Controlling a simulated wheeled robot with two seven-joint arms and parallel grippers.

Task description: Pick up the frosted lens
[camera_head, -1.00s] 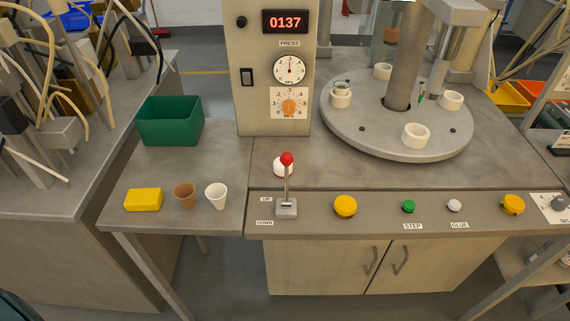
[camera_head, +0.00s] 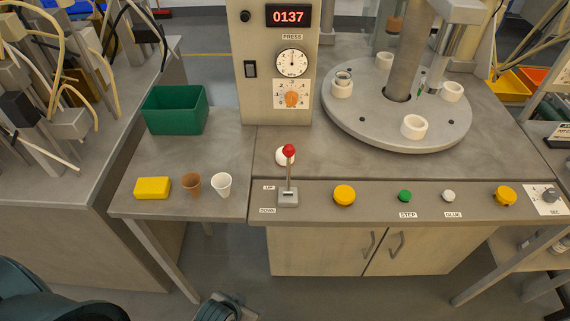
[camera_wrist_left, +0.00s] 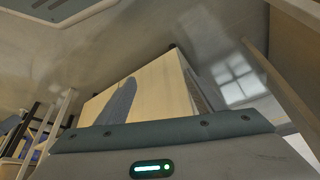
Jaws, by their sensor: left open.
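A small white rounded piece (camera_head: 281,157) lies on the bench, partly hidden behind the lever with the red knob (camera_head: 289,151). It may be the frosted lens, but I cannot tell for sure. My left gripper (camera_head: 226,307) is at the bottom edge of the head view, low in front of the bench and well away from that piece. It is open, with nothing seen in it, and its fingers are hardly visible. The left wrist view shows the cabinet front and floor, with no lens. My right gripper is not in view.
A yellow block (camera_head: 153,188), brown cup (camera_head: 192,184) and white cup (camera_head: 222,185) stand on the left side table, with a green bin (camera_head: 175,110) behind. A turntable (camera_head: 355,131) holds several white rings. The press column (camera_head: 278,100) stands behind the lever.

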